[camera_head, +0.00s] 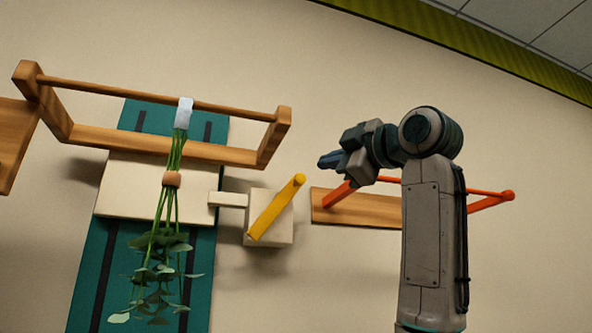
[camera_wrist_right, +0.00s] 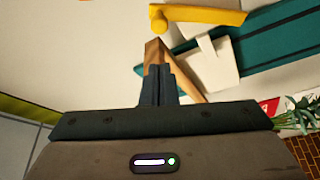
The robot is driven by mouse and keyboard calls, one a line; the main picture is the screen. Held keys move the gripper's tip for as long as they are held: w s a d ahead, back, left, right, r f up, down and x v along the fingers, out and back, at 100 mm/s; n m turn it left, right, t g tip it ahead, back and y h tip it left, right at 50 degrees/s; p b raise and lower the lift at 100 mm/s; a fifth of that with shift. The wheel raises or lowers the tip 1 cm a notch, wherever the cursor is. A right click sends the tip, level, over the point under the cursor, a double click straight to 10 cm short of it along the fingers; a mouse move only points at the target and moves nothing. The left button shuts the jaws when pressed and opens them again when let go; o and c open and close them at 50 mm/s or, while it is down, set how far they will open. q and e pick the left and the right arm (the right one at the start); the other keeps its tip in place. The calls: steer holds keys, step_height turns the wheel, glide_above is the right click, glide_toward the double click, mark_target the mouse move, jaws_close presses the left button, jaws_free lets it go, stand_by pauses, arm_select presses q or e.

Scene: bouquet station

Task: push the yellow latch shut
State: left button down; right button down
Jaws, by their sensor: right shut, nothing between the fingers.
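The yellow latch (camera_head: 275,208) is a bar on a cream block (camera_head: 283,222) on the wall. In the head view it slants from lower left to a rounded end at upper right. In the right wrist view the latch (camera_wrist_right: 205,15) crosses the top edge, beyond the fingertips. My right gripper (camera_head: 323,162) is shut and empty, to the right of and a little above the latch's upper end, with a visible gap in the picture. Its closed fingers (camera_wrist_right: 157,72) show in the right wrist view. My left gripper is not in view.
A cream plate (camera_head: 115,190) lies over a teal strip (camera_head: 85,262), with a bunch of green stems (camera_head: 175,205) hanging before it. A wooden rack (camera_head: 95,138) stands above. An orange-railed wooden shelf (camera_head: 365,211) is right of the latch, partly behind my right arm.

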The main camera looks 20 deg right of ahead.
steer(key=shift+w, duration=0.1)
steer(key=p+x, duration=0.5)
steer(key=x, duration=0.5)
steer(key=shift+p, duration=0.35)
steer(key=shift+f, duration=0.1)
steer(key=shift+d+m+b, duration=0.15)
steer(key=shift+m+b, duration=0.15)
